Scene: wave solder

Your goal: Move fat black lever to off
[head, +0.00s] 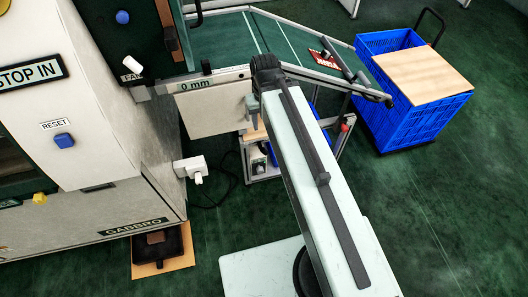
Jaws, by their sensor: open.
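I cannot tell which of these is the fat black lever, and no "off" mark can be read. My pale arm reaches up from the bottom to a black joint right of the scale. My gripper is not in view.
A white switch (132,66) by the "FAN" label, a blue button (123,17) and a blue reset button (64,140) are on the machine. A railed green table (235,38) stands behind my arm. A blue crate (415,115) is at the right. The floor at lower right is clear.

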